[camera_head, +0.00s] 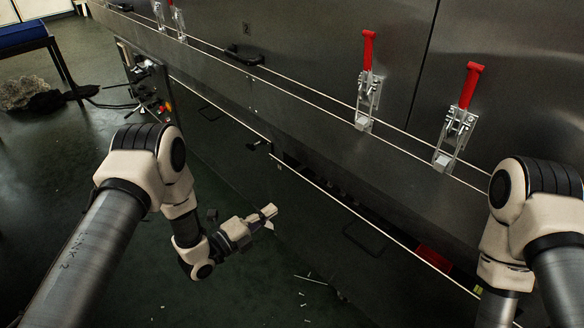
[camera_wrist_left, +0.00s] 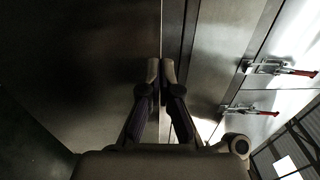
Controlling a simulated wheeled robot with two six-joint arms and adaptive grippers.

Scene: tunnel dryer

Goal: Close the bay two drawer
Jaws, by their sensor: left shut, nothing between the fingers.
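The dryer's long metal front crosses the head view, with a small "2" plate (camera_head: 246,28) on its upper panel. Low on the front, a drawer front (camera_head: 320,215) with a dark bar handle (camera_head: 365,238) stands out a little. A dark gap shows behind its pale top edge. I cannot tell for certain which bay it belongs to. My left gripper (camera_head: 268,214) is shut and empty, low in front of the drawer's left part. In the left wrist view its fingertips (camera_wrist_left: 161,70) are together before dark metal panels; contact cannot be told.
Two red-handled clamps (camera_head: 367,80) (camera_head: 462,115) stand on the ledge. A black knob (camera_head: 258,145) sticks out left of the drawer. A control box (camera_head: 150,85) with cables is farther left. The dark floor (camera_head: 75,170) at left is mostly open.

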